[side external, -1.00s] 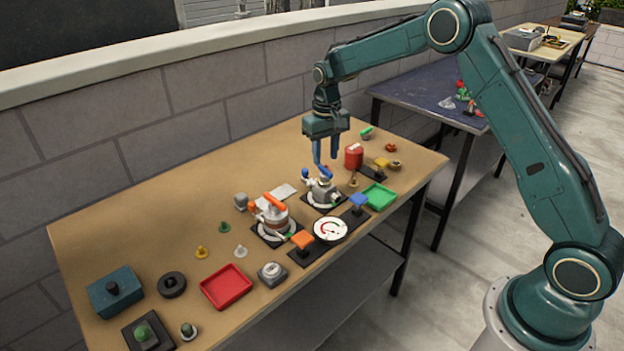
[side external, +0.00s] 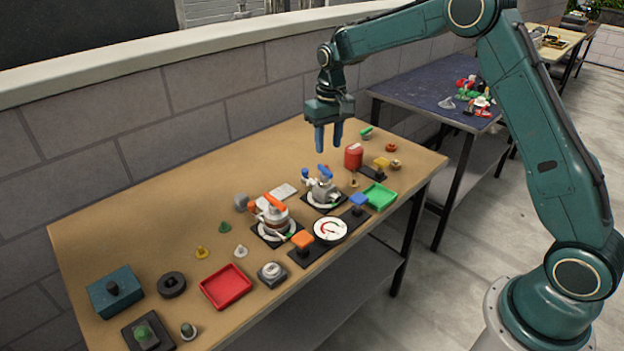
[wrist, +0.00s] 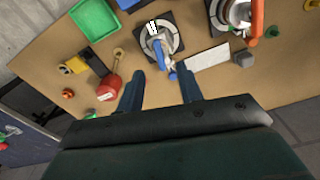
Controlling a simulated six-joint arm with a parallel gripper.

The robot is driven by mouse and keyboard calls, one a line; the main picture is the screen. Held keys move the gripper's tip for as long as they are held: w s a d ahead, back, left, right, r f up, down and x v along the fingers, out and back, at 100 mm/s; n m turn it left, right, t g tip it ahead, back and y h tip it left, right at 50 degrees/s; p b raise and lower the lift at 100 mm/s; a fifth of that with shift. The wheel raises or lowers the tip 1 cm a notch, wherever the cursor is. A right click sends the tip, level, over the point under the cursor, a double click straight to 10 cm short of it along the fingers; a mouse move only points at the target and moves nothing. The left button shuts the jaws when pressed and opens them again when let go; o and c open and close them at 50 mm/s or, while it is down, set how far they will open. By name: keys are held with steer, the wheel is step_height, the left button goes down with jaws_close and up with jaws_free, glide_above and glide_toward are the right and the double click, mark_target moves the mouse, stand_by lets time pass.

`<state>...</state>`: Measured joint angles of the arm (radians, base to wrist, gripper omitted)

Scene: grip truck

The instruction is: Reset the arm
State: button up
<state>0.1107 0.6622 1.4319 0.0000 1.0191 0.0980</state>
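My gripper (side external: 328,136) hangs fingers-down in the air above the back right part of the brown table (side external: 150,215). In the wrist view my gripper (wrist: 160,92) has its two blue fingers apart with nothing between them. Below it stands the valve device with a blue handle (side external: 322,187), on a black base. It also shows in the wrist view as the blue-handled device (wrist: 158,45), beyond the fingertips. The gripper is apart from everything on the table.
A device with an orange handle (side external: 274,215) stands left of the blue-handled one. A red canister (side external: 353,156) and a green tray (side external: 379,196) are to the right. A round gauge (side external: 330,229) and a red tray (side external: 226,287) lie nearer the front. The air around the gripper is clear.

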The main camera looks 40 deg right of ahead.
steer(key=s+a+r+n+t, duration=0.1)
steer(key=s+a+r+t, duration=0.25)
steer(key=s+r, duration=1.2)
steer(key=s+a+f+n+t, duration=0.1)
steer(key=s+a, duration=0.1)
steer(key=s, duration=1.8)
steer(key=shift+s+a+t, duration=0.2)
steer(key=shift+a+t, duration=0.05)
steer(key=shift+t, duration=0.1)
